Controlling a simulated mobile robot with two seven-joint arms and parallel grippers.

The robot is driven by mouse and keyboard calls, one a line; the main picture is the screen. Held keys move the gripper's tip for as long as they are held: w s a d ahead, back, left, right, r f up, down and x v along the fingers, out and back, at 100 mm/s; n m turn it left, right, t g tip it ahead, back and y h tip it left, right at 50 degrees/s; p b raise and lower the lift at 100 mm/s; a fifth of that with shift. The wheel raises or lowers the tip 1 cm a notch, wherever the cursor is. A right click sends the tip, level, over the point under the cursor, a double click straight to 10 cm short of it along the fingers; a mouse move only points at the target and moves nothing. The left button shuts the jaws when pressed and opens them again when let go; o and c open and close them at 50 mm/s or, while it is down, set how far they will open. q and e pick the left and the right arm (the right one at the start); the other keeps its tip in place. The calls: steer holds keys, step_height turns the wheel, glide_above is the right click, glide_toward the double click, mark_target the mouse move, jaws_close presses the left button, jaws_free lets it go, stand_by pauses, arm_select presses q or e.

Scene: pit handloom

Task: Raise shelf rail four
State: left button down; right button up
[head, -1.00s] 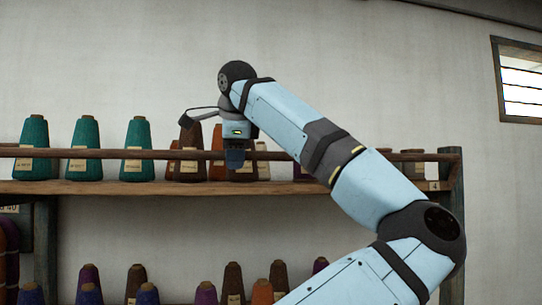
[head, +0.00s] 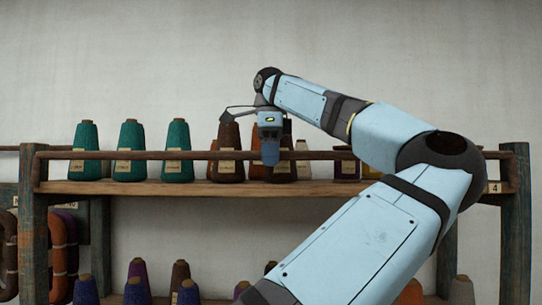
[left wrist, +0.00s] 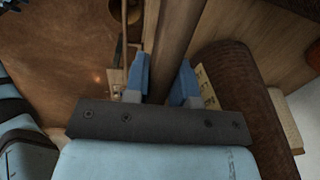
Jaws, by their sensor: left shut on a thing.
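The shelf rail (head: 330,155) is a thin brown bar running level across the front of the upper shelf (head: 330,188), a little above its board. A small plate marked 4 (head: 494,187) is at the right end of the shelf. My left gripper (head: 270,155) points down at the rail near its middle. In the left wrist view the blue fingers (left wrist: 163,85) are on both sides of the rail (left wrist: 178,40), shut on it. My left arm hides part of the rail's right half. My right gripper is not in view.
Teal cones (head: 131,150) and brown cones (head: 228,152) stand on the shelf behind the rail, close to the gripper. Wooden posts (head: 34,230) and (head: 515,230) flank the shelf. More cones (head: 180,280) stand below. The wall above is clear.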

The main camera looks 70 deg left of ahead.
arm_select(q)
steer(key=c, duration=1)
jaws_free()
steer(key=shift+a, duration=0.1)
steer(key=shift+o, duration=0.2)
step_height(320, 180, up, 14)
steer(key=shift+s+d+f, duration=0.15)
steer(key=shift+s+d, duration=0.05)
steer(key=shift+d, duration=0.2)
steer(key=shift+f, duration=0.1)
